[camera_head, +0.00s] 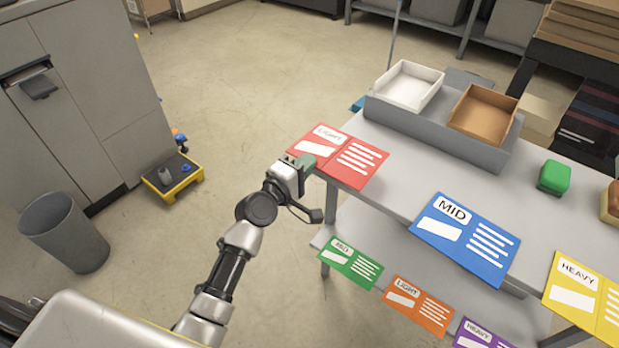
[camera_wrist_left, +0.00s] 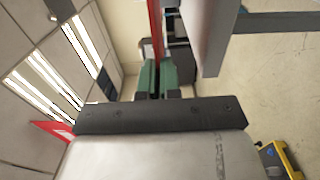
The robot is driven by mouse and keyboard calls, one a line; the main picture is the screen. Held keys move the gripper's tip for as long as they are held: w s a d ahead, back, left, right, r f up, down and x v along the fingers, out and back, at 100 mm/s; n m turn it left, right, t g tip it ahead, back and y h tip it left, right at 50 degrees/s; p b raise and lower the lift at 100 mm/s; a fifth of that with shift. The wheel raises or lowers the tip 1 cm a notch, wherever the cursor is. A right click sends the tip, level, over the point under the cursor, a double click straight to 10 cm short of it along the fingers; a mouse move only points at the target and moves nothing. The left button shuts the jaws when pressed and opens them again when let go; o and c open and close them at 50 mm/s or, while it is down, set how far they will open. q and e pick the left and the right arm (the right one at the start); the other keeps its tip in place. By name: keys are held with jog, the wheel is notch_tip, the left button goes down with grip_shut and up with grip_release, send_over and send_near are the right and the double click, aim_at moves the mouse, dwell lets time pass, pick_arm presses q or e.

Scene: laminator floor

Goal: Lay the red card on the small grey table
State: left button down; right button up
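The red card (camera_head: 368,163), marked LIGHT, extends over the left end of a grey worktable (camera_head: 400,155) in the head view. My left gripper (camera_head: 304,163) is at the card's left edge, its green fingers on it. In the left wrist view, the red card (camera_wrist_left: 155,25) shows edge-on, running between the green fingers (camera_wrist_left: 157,78). A gap shows there between card and tabletop edge (camera_wrist_left: 215,40). No separate small grey table can be identified with certainty. My right gripper is not in view.
A blue MID card (camera_head: 465,238) and yellow HEAVY card (camera_head: 572,297) lie on the worktable. White (camera_head: 410,85) and brown (camera_head: 484,112) trays stand behind, with a green block (camera_head: 554,177). A bin (camera_head: 65,232) and yellow-rimmed platform (camera_head: 172,178) stand left. Floor between is clear.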

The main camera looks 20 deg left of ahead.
pick_arm(q)
jog(key=shift+w+f, duration=0.55)
jog(key=shift+w, duration=0.15)
jog(key=shift+f+b, duration=1.1)
jog(key=shift+f, duration=0.8)
jog(key=shift+f, duration=0.15)
jog(key=c, duration=1.3)
grip_release()
jog(key=shift+c, duration=0.2)
